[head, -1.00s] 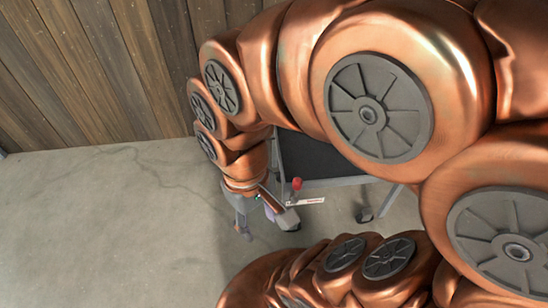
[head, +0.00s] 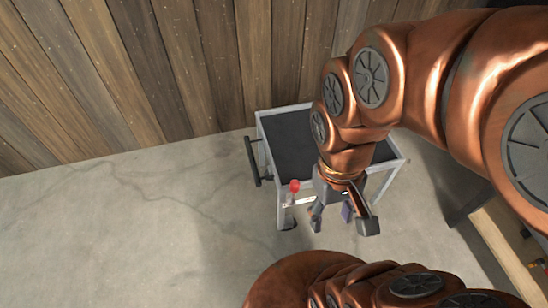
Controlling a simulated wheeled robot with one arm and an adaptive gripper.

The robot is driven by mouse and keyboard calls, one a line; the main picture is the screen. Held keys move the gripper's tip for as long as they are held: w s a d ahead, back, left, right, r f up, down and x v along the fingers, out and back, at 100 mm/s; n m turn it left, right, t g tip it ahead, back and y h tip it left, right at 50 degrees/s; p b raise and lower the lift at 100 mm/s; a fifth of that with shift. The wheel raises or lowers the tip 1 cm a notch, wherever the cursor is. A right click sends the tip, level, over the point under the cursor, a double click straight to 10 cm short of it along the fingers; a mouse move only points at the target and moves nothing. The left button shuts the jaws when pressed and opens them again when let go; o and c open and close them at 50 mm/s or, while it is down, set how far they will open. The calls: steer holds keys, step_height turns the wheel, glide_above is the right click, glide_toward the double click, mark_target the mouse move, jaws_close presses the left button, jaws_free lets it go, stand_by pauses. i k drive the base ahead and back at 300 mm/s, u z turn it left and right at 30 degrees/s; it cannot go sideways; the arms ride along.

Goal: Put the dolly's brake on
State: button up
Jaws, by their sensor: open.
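The dolly (head: 275,115) is a grey-framed cart with a dark top and a black handle bar (head: 252,160) on its left side. It stands on the concrete floor by the wooden wall. A red knob (head: 294,186), which looks like the brake lever's end, sits at its near left corner above a small pale label plate (head: 298,202). My gripper (head: 341,222) is open and empty, pointing down just right of the knob and apart from it. My arm hides the dolly's right middle part.
A plank wall (head: 160,70) runs behind the dolly. A wooden bench or beam (head: 505,245) with a dark end lies at the lower right. The concrete floor (head: 130,230) to the left is clear.

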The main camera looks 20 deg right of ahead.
mark_target(295, 186)
steer(key=z, duration=0.75)
steer(key=k, duration=0.7)
steer(key=u, duration=0.75)
